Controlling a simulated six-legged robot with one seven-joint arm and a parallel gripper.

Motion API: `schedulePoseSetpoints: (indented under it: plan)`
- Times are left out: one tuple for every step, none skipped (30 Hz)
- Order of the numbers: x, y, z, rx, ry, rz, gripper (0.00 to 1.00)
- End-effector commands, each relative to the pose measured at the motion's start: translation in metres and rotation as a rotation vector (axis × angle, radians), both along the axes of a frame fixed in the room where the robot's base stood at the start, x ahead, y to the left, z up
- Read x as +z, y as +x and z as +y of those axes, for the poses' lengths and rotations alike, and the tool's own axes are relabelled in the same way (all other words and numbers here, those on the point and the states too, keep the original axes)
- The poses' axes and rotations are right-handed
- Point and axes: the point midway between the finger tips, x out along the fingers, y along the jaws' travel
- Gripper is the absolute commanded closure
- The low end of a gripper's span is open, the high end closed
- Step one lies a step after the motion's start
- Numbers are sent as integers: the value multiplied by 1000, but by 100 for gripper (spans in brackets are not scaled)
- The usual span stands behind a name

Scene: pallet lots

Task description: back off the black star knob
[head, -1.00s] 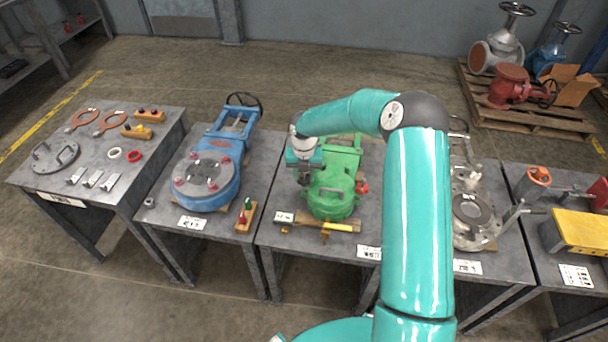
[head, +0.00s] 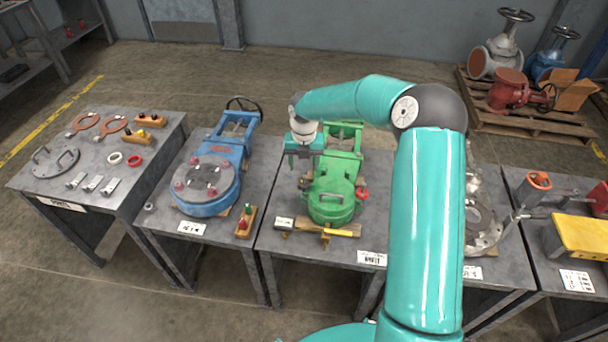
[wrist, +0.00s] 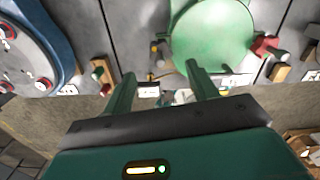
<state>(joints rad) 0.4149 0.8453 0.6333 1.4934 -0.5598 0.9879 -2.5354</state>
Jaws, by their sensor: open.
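The green valve body (head: 333,196) sits on the middle table, and its round green cover also shows in the wrist view (wrist: 213,38). A small dark knob (wrist: 162,48) sticks out at the left side of the green body in the wrist view; its star shape is too small to make out. A red knob (head: 361,192) is on the body's right side. My gripper (wrist: 160,72) is open and empty, its two fingers apart, with the dark knob beyond and between the fingertips. In the head view my gripper is above the body's left side and the knob is hard to separate from it.
A blue valve (head: 207,186) stands on the table to the left, with a small wooden block of red and green knobs (head: 246,222) nearby. A yellow-handled tool (head: 340,232) lies in front of the green body. A grey flanged part (head: 485,222) is at right, partly behind my arm.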

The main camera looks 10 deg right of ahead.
Motion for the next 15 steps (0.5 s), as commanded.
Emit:
schedulePoseSetpoints:
  plan:
    - [13,1,0,-1,0,-4,42]
    - [20,1,0,-1,0,-4,42]
    - [27,1,0,0,-1,-4,42]
    - [33,1,0,0,0,-4,42]
    - [39,1,0,1,0,-4,42]
    - [44,1,0,0,0,-3,42]
    - [48,1,0,0,1,-2,42]
    - [52,1,0,0,1,-2,42]
    - [55,0,0,0,0,-1,42]
    - [58,0,0,0,0,-1,42]
    - [59,0,0,0,0,-1,42]
    - [61,0,0,0,0,-1,42]
    - [61,0,0,0,0,0,42]
    - [62,0,0,0,0,0,42]
    - [62,0,0,0,0,0,42]
